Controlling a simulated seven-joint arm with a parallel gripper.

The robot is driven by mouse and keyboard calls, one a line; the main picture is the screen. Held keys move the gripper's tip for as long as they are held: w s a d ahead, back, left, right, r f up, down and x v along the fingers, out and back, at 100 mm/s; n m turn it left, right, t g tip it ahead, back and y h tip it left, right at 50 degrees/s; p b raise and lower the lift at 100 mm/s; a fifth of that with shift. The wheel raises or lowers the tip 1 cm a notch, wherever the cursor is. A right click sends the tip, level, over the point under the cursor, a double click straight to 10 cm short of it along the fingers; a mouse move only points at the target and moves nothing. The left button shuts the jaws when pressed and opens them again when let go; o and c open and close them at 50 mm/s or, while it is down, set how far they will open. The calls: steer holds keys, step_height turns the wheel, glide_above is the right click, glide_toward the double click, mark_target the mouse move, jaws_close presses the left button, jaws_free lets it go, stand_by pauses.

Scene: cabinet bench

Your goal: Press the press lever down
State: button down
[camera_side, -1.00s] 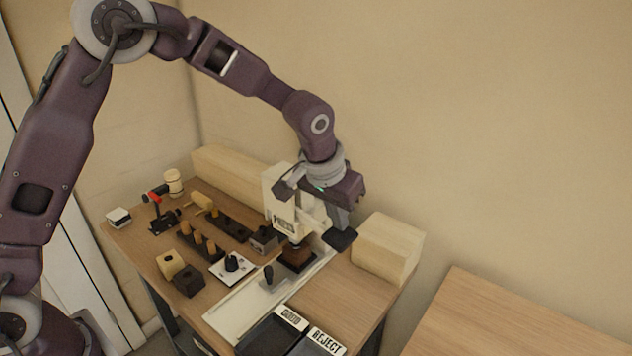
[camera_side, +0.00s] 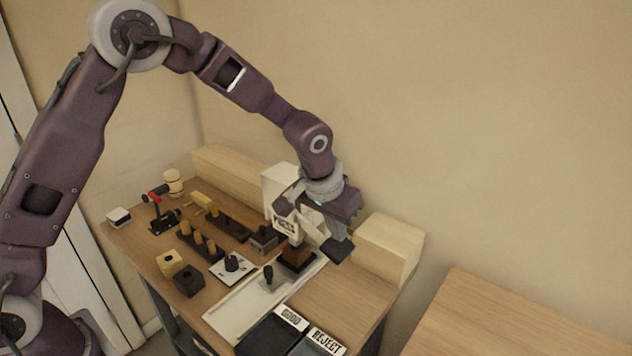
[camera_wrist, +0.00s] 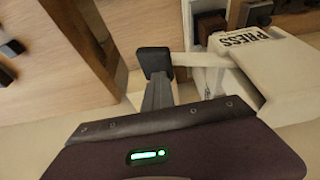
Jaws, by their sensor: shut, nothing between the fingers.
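The press (camera_side: 280,184) is a pale upright block with a PRESS label, at the back of the bench; it also shows at the right of the wrist view (camera_wrist: 250,62). A pale bar (camera_wrist: 200,59), seemingly the lever, sticks out from its side toward my fingers in the wrist view. My gripper (camera_side: 338,249) is shut and empty, pointing down beside the press on its right. Its dark fingertips show in the wrist view (camera_wrist: 154,60), right at the bar's end; I cannot tell whether they touch. My wrist hides most of the lever in the side view.
A brown block (camera_side: 298,258) sits under the press. A pale wooden block (camera_side: 388,248) stands close to the right of my gripper. A pale track (camera_side: 237,313) and GOOD and REJECT trays (camera_side: 312,344) lie in front. Several pegs and fixtures fill the left.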

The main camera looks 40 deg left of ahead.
steer(key=shift+f, duration=0.1)
steer(key=shift+a+f, duration=0.15)
steer(key=shift+f, duration=0.35)
step_height(320, 180, up, 18)
steer(key=a, duration=0.1)
steer(key=shift+a, duration=0.35)
stand_by(0.4)
